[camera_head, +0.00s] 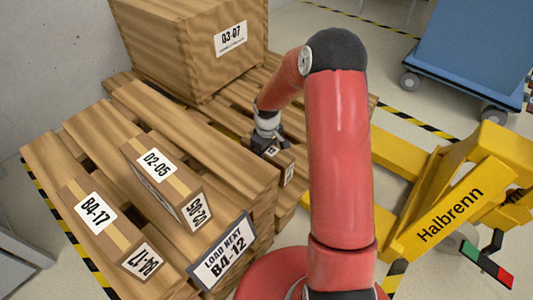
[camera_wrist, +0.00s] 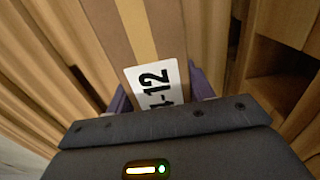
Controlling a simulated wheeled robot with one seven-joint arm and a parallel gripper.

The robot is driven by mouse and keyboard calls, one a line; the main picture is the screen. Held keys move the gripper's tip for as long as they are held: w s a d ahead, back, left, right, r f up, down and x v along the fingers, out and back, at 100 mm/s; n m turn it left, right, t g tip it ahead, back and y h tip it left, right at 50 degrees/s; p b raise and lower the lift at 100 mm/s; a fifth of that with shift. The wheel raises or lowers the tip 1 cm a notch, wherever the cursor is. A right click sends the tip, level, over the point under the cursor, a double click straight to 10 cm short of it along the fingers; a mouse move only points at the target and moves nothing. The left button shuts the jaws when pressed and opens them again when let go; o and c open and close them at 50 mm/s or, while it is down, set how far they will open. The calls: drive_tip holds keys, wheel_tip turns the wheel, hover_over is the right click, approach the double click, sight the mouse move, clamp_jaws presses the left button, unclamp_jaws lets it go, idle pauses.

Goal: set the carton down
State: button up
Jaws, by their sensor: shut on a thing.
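My gripper (camera_head: 268,143) is shut on a brown carton (camera_head: 284,160) beside the right edge of the near pallet. In the wrist view, the carton (camera_wrist: 150,35) sits between the two purple fingers (camera_wrist: 157,90). Its white label ends in "-12"; the start of that label is partly covered. My gripper hides part of the carton in the head view. Wooden slats show below and around it. I cannot tell whether its underside touches them.
A large crate (camera_head: 190,55) stands behind. A yellow Halbrenn pallet truck (camera_head: 410,235) and a blue cart (camera_head: 470,45) are at right.

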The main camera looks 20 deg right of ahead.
drive_tip(key=shift+f, duration=0.1)
drive_tip(key=o, duration=1.5)
